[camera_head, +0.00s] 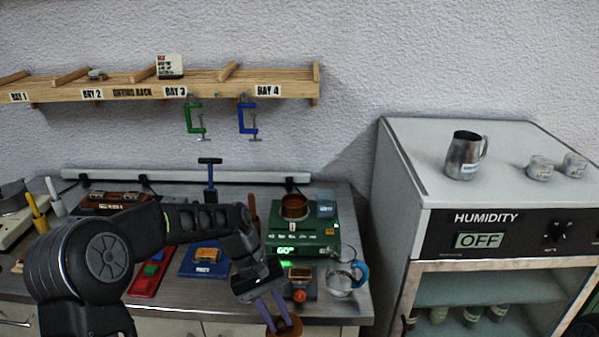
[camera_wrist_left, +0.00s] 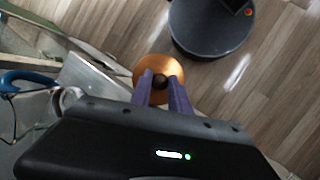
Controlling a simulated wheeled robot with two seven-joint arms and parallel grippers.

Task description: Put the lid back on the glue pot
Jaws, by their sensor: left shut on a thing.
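The glue pot (camera_head: 294,207) is a brown, copper-coloured pot standing open on the green heater (camera_head: 303,240), whose display glows green. The lid (camera_head: 290,329) is a round copper disc with a dark knob. My left gripper (camera_head: 281,320) has purple fingers and is shut on the lid's knob. It holds the lid at the bench's front edge, in front of and below the pot, well apart from it. In the left wrist view the lid (camera_wrist_left: 148,68) shows beyond the fingertips (camera_wrist_left: 160,84), with wooden floor beneath. My right gripper is not in view.
A small block with an orange-red knob (camera_head: 299,295) and a jug with a blue handle (camera_head: 341,281) stand in front of the heater. The humidity cabinet (camera_head: 405,200) stands to the right. A drying rack (camera_head: 130,87) hangs above.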

